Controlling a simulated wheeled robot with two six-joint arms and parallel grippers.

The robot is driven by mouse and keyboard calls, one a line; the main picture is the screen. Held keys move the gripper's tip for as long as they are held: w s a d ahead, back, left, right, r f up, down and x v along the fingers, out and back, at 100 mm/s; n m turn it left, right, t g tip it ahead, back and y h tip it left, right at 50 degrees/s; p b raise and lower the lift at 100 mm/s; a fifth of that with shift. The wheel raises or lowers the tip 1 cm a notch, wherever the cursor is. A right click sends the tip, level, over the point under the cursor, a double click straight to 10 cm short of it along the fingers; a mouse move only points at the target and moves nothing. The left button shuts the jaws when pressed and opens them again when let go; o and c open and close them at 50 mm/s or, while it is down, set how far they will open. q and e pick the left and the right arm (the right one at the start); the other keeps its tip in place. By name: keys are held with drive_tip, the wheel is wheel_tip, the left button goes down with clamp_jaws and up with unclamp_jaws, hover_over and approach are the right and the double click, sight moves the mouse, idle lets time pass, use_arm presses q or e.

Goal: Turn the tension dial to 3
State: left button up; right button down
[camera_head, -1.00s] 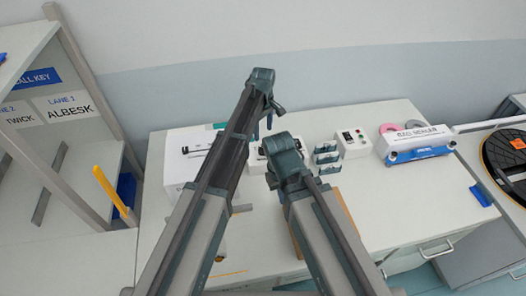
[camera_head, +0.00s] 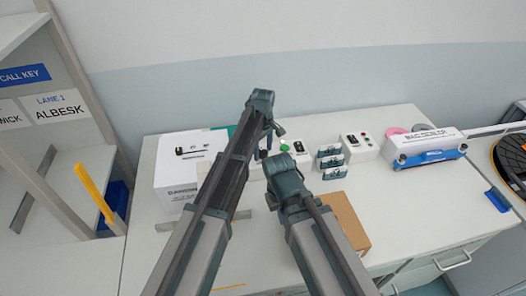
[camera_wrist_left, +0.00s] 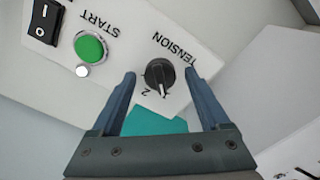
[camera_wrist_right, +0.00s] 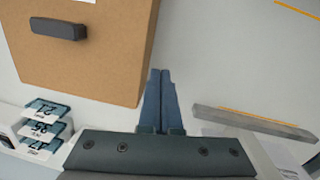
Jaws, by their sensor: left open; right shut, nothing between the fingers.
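The tension dial (camera_wrist_left: 159,73) is a black round knob with a white pointer, on a white panel marked TENSION. In the left wrist view its pointer faces the lower edge of the picture, near a numeral 2; other numerals are not clear. My left gripper (camera_wrist_left: 160,74) is open, with one finger on each side of the knob; I cannot tell whether they touch it. In the head view my left arm hides the dial. My right gripper (camera_wrist_right: 160,72) is shut and empty, above the table beside a brown box (camera_wrist_right: 92,55).
The panel also carries a green START button (camera_wrist_left: 90,47) and a black rocker switch (camera_wrist_left: 44,20). Several small labelled blue-grey holders (camera_head: 332,160) stand right of my grippers. A white carton (camera_head: 180,175) is at left, a bag sealer (camera_head: 428,147) at right.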

use_arm(q)
clamp_jaws()
drive_tip(key=shift+m, duration=0.4)
drive_tip(key=m, duration=0.3)
drive_tip(key=shift+m, duration=0.4)
drive_tip(key=m, duration=1.3)
drive_tip(key=shift+m, duration=0.3)
